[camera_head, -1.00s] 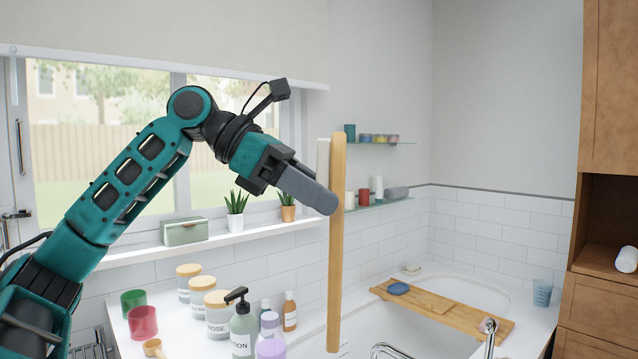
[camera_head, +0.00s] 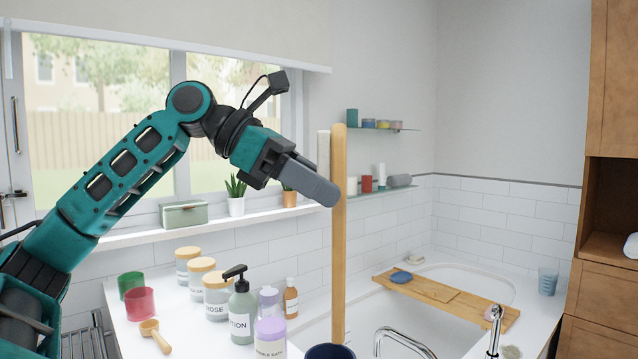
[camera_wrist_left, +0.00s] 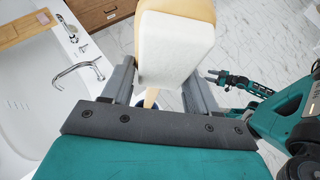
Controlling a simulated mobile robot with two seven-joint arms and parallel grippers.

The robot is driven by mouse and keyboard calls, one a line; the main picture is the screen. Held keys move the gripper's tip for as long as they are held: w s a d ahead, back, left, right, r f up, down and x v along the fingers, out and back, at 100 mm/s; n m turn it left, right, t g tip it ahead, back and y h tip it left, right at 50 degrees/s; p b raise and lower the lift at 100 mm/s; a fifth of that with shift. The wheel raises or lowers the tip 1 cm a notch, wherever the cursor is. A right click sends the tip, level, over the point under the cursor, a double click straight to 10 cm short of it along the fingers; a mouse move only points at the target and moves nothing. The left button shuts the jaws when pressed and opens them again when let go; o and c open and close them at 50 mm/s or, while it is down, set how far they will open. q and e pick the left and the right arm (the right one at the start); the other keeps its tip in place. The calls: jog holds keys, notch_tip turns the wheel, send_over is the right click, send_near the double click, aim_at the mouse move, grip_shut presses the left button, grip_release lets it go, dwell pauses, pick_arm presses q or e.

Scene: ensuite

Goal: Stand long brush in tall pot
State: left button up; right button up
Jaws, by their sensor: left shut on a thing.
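The long brush (camera_head: 339,240) has a pale wooden handle and a white head, and hangs upright with its head up. My left gripper (camera_head: 325,190) is shut on it near the top; the white head (camera_wrist_left: 172,50) fills the space between the fingers in the left wrist view. A dark blue pot (camera_head: 330,352) shows only its rim at the bottom edge of the head view. The brush's lower end meets that rim in the picture; I cannot tell whether it is inside, above or behind it. My right gripper (camera_wrist_left: 214,77) is small in the left wrist view, away from the brush.
The counter holds a lotion bottle (camera_head: 240,310), several lidded jars, a red cup (camera_head: 140,303) and a wooden scoop (camera_head: 155,335). A bath with a wooden tray (camera_head: 440,295) and a chrome tap (camera_head: 405,343) lies to the right. Marble floor shows in the left wrist view.

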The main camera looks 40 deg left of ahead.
pick_arm(q)
jog(key=shift+f+b, duration=0.65)
jog(key=shift+f, duration=0.25)
notch_tip(320, 180, down, 9)
jog(key=b, duration=0.8)
jog(key=shift+r, duration=0.15)
pick_arm(e)
notch_tip(320, 180, down, 6)
jog(key=w+a, duration=0.1)
jog(key=a, duration=0.2)
jog(key=shift+w+y, duration=0.35)
jog(key=shift+y, duration=0.05)
pick_arm(q)
jog(key=o, duration=1.3)
jog(key=v, duration=1.3)
jog(key=shift+b, duration=0.35)
pick_arm(e)
jog(key=shift+d+f, duration=0.1)
jog(key=shift+f, duration=0.1)
